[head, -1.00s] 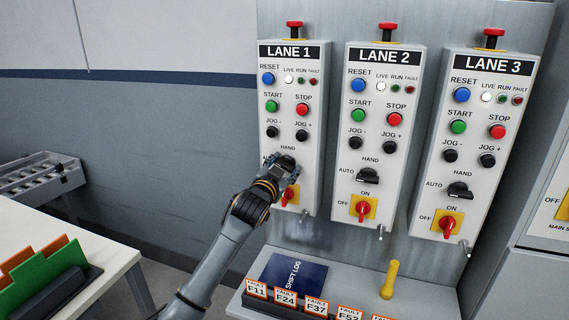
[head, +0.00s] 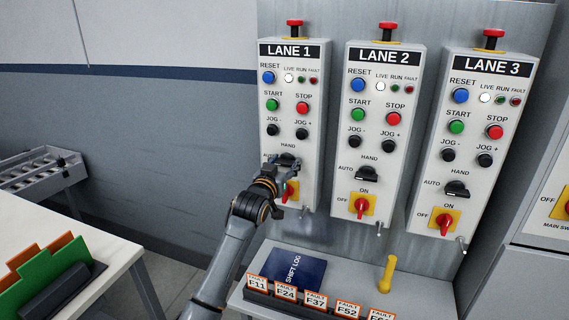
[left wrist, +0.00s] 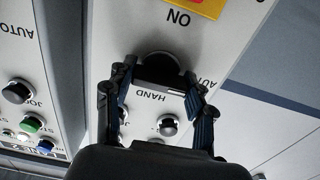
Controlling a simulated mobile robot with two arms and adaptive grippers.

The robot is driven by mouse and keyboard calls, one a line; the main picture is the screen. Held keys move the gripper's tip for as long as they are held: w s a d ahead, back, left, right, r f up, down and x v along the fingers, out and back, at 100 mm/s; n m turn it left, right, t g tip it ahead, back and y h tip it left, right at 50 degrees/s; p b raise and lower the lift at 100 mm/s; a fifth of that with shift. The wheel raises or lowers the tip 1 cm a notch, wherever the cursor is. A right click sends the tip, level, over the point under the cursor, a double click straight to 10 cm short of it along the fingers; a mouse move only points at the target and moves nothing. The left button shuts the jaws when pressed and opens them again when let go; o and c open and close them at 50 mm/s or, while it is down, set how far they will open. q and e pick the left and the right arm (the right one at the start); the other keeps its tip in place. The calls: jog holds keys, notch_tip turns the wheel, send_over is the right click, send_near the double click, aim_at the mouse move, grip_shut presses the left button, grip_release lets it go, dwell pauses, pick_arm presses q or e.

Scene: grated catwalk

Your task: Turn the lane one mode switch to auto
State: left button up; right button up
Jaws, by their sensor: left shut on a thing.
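The lane one mode switch (head: 287,159) is a black knob low on the LANE 1 box (head: 290,95), under its HAND label. My left gripper (head: 286,167) reaches it from below and hides part of it and of the AUTO label. In the left wrist view, which is upside down, the black knob (left wrist: 160,66) sits between the two fingers of the left gripper (left wrist: 160,88), which are shut on it. The HAND label is readable there; a finger partly covers AUTO. The exact direction of the handle is hard to tell. My right gripper is not in view.
The red power switch (head: 292,190) of lane one is just below my gripper. LANE 2 (head: 379,130) and LANE 3 (head: 474,130) boxes stand to the right. A ledge below holds a blue shift log (head: 295,270), fault cards and a yellow-handled thing (head: 388,275).

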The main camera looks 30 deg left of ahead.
pick_arm(q)
jog(key=o, duration=1.2)
jog(key=shift+c, duration=0.2)
jog(key=shift+s, duration=0.1)
jog(key=v, duration=1.1)
jog(key=shift+s, duration=0.4)
jog(key=shift+f, duration=0.1)
